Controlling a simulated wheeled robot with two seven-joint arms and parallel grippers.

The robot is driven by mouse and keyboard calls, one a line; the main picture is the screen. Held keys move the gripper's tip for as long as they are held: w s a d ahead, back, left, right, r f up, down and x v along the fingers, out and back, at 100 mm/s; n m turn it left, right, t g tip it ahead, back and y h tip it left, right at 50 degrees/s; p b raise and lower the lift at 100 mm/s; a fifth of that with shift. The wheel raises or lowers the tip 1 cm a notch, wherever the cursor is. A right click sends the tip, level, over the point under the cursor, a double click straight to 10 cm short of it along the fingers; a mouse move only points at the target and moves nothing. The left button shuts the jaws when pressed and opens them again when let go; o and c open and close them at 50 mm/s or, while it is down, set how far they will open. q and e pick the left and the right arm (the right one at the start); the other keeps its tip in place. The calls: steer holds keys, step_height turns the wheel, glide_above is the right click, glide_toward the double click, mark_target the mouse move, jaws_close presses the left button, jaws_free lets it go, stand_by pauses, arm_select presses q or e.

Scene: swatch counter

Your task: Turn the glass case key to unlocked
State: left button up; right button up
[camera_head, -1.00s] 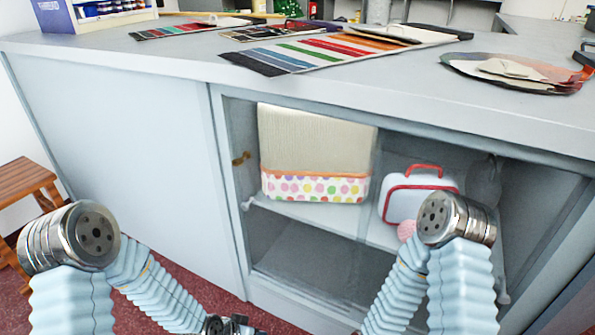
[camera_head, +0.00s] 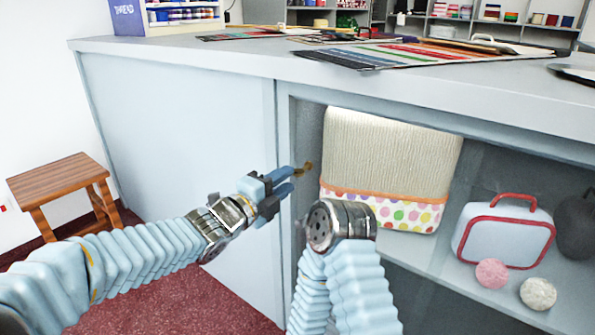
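The glass case (camera_head: 288,120) is the shelved compartment in the front of the pale grey counter. A small brass key (camera_head: 303,168) sticks out at the left side of its opening. The key is too small for me to tell how it is turned. My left gripper (camera_head: 291,180) is just left of the key and slightly lower, its two blue fingers pointing toward it with a gap between them. It looks open and empty, and I see no contact with the key. My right gripper is not in view; only my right arm shows in front of the case.
Inside the case are a cream ribbed box with a dotted band (camera_head: 390,165), a white case with red trim (camera_head: 503,232) and two yarn balls (camera_head: 491,273). Fabric swatches (camera_head: 400,52) lie on the countertop (camera_head: 200,46). A wooden stool (camera_head: 62,180) stands at left.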

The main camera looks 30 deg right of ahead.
mark_target(298, 171)
arm_select(q)
steer(key=x, duration=0.5)
steer(key=shift+d+p, duration=0.2)
steer(key=shift+p, duration=0.15)
jaws_close()
